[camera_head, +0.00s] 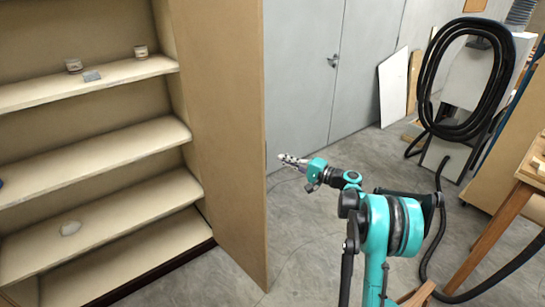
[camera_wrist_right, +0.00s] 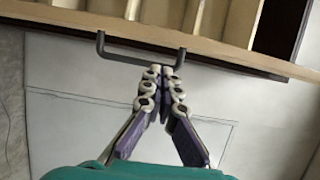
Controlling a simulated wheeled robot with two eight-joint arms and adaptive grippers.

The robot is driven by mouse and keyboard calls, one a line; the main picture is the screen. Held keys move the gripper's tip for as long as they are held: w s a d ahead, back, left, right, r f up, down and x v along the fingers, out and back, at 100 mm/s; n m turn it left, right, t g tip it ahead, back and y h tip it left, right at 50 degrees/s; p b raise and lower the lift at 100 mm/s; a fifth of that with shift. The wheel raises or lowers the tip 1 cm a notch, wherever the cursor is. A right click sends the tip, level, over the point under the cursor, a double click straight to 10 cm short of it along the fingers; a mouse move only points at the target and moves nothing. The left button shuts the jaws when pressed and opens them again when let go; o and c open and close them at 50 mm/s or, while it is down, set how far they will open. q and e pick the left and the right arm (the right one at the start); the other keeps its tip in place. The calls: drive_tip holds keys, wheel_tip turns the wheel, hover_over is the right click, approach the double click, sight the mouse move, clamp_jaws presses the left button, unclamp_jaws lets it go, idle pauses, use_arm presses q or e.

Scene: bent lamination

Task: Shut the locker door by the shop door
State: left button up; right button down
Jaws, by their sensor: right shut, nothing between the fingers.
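The locker (camera_head: 95,165) stands at the left in the head view, with its shelves exposed. Its tan door (camera_head: 222,120) stands open, swung out toward me. My right gripper (camera_head: 284,158) is shut and empty, just right of the door's free edge, on its outer side. In the right wrist view, the door's edge (camera_wrist_right: 60,15) runs across the top, with a dark bar handle (camera_wrist_right: 230,66) on it. My left gripper is not in view.
Grey double doors (camera_head: 305,70) are behind the locker door. A coiled black hose (camera_head: 428,90) hangs at the right, trailing on the floor. A wooden bench (camera_head: 525,185) is at the right edge. Concrete floor (camera_head: 300,225) is partly clear.

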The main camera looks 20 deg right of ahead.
drive_tip(key=b+x, duration=0.2)
drive_tip(key=x, duration=0.7)
drive_tip(key=shift+w+a, duration=0.1)
drive_tip(key=shift+a, duration=0.15)
